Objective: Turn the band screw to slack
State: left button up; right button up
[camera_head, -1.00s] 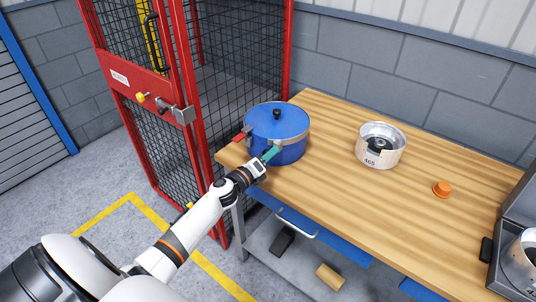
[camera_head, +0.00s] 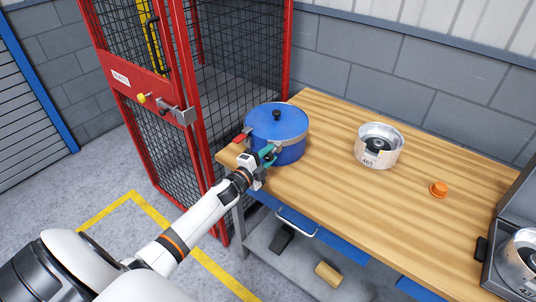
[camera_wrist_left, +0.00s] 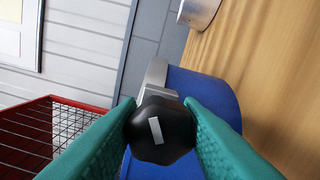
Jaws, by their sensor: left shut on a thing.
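The band screw shows in the left wrist view as a black faceted knob (camera_wrist_left: 172,112) with a pale bar mark on its face. It sits on a grey metal band (camera_wrist_left: 155,73) around a blue drum (camera_wrist_left: 212,90). In the head view the blue drum (camera_head: 291,153), with a small black lid knob, stands at the table's near left corner. My left gripper (camera_head: 268,153) reaches its front side. Its green fingers are closed on the black knob from both sides. The knob is hidden in the head view. My right gripper is not in view.
A wooden-topped table (camera_head: 335,160) holds a silver canister (camera_head: 379,157) marked 465 and an orange cap (camera_head: 438,189). A grey machine (camera_head: 510,230) stands at the right edge. A red mesh cage (camera_head: 200,130) rises beside the drum.

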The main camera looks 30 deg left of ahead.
pick_arm(q)
jog(key=n+p, duration=0.1)
jog(key=n, duration=0.5)
jog(key=n+p, duration=0.1)
jog(key=n, duration=0.5)
jog(key=shift+n, duration=0.3)
dwell(0.4)
jog(key=o, duration=1)
jog(key=shift+a, duration=0.1)
jog(key=shift+s+a+b, duration=0.15)
jog(key=shift+s+b, duration=0.2)
jog(key=shift+s, duration=1.65)
jog(key=shift+s+a+b, duration=0.15)
jog(key=shift+s+b, duration=0.25)
jog(key=shift+s, duration=1.65)
jog(key=shift+s+a+b, duration=0.15)
jog(key=shift+s+b, duration=0.2)
jog(key=shift+s, duration=1.65)
